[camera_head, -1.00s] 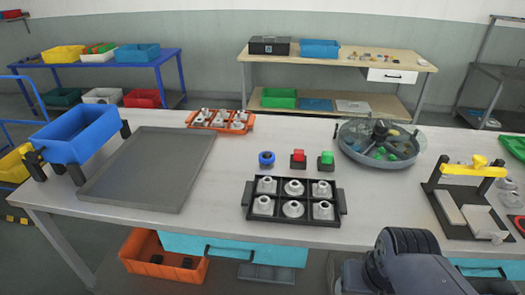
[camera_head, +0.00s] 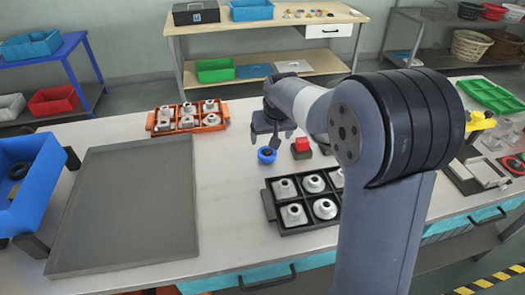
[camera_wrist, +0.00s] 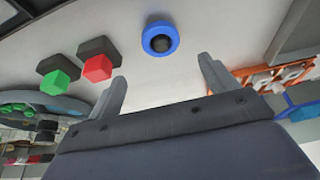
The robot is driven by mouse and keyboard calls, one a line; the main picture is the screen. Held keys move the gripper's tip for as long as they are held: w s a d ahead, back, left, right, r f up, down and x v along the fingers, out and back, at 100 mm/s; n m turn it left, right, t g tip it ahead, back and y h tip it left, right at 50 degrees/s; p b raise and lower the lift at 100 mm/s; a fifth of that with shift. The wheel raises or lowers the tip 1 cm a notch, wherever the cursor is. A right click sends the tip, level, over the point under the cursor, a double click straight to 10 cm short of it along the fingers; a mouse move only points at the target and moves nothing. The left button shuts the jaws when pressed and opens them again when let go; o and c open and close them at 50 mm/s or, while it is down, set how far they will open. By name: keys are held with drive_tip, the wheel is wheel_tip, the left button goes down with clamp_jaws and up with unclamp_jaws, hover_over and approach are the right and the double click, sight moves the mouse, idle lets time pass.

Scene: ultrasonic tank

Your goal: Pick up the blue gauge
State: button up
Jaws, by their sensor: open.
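The blue gauge (camera_head: 266,155) is a small round blue piece with a dark centre, on the grey table (camera_head: 228,200) left of a red block on a dark base (camera_head: 301,148). In the wrist view the gauge (camera_wrist: 160,38) lies beyond and between my fingertips, a little apart from them. My gripper (camera_head: 272,138) is open and empty, above and just behind the gauge in the head view. In the wrist view its two fingers (camera_wrist: 163,75) are spread wide.
A black tray of metal parts (camera_head: 268,205) stands in front of the gauge. An orange tray (camera_head: 160,130) lies behind to the left, and a flat grey tray (camera_head: 125,210) at left. In the wrist view a green block (camera_wrist: 54,83) sits beside the red one.

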sight(267, 150)
drive_tip(key=x, duration=0.3)
drive_tip(key=shift+f, duration=0.15)
drive_tip(key=shift+s+p+x, duration=0.2)
drive_tip(key=shift+p+x, duration=0.2)
drive_tip(key=shift+x, duration=0.9)
drive_tip(key=shift+s+p+x, duration=0.15)
drive_tip(key=shift+p+x, duration=0.2)
drive_tip(key=shift+x, duration=1)
drive_tip(key=shift+a+f, duration=0.15)
drive_tip(key=c, duration=1.2)
